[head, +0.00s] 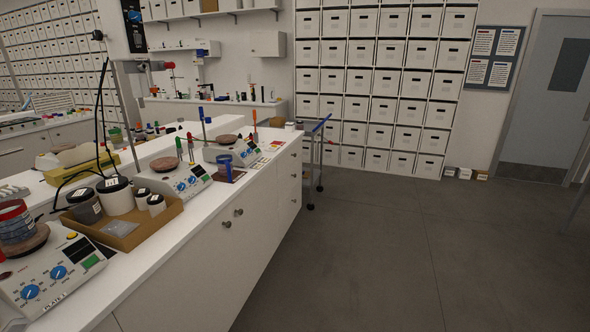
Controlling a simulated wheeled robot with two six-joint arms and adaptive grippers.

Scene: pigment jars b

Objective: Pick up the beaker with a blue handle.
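A small beaker (224,166) with a blue strip or handle on its right side stands on the white bench top. It is beside a hotplate at the bench's right front edge, and is too small to make out fully. A larger beaker (16,225) with a red rim and dark contents stands on a hotplate at the far left. No blue handle shows on that one. Neither of my grippers is in the head view.
The white bench (215,232) runs along the left. It carries several hotplates (176,178) with knobs and a cardboard tray (150,222) of lidded jars. A trolley (314,150) stands at its far end. The grey floor (400,250) to the right is clear.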

